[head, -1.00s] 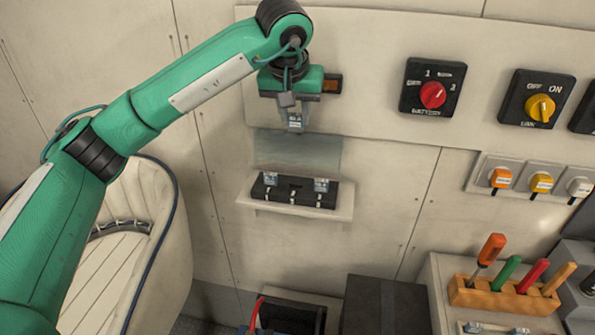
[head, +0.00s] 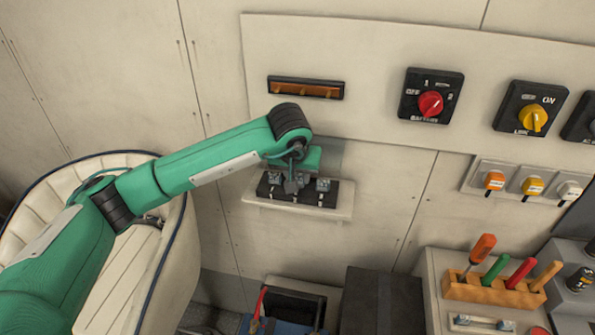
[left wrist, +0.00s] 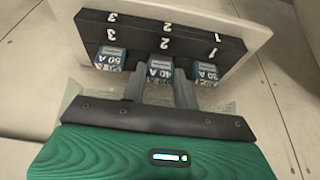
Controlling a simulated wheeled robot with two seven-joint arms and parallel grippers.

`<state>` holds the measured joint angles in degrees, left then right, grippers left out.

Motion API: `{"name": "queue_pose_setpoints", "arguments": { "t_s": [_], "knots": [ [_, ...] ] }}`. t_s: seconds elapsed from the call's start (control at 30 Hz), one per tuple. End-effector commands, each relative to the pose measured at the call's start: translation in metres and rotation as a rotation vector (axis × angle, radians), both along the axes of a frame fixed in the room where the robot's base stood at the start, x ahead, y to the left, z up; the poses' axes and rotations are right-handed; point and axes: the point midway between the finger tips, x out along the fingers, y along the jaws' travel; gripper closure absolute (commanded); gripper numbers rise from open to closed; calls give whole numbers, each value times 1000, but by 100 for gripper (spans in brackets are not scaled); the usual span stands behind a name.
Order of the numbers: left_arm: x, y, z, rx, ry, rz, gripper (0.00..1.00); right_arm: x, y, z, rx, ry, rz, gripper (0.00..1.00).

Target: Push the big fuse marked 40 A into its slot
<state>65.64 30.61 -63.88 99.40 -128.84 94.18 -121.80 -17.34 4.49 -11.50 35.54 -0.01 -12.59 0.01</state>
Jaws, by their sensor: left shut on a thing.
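The big fuse marked 40 A (left wrist: 160,71) is between the fingers of my left gripper (left wrist: 160,88), which is shut on it. It is at the middle position, number 2, of the black fuse block (left wrist: 160,36). I cannot tell how deep it sits. The fuse marked 50 A (left wrist: 110,59) stands to its left at position 3, and another blue fuse (left wrist: 206,75) to its right at position 1. In the head view my left gripper (head: 293,185) is down at the block (head: 318,200) and hides the 40 A fuse. My right gripper is not in view.
The block sits on a cream wall shelf (head: 340,213), with a clear cover (head: 328,153) behind it. Above are an orange-lit panel slot (head: 306,88) and a red battery switch (head: 430,104). A tool rack (head: 493,291) stands lower right.

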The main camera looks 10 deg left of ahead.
Motion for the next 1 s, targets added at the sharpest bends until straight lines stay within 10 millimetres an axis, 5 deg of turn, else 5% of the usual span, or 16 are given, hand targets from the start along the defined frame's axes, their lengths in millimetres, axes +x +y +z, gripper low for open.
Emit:
{"name": "queue_pose_setpoints", "arguments": {
  "t_s": [0.47,0.5,0.6,1.0],
  "knots": [
    [0,0,-10,0,-2,-1,91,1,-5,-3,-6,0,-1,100],
    [0,0,-9,0,-2,-1,68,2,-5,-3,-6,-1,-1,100],
    [0,0,-8,-1,-2,-1,49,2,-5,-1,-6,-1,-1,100],
    [0,0,-4,-1,-1,-1,48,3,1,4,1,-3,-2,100]
  ]
}}
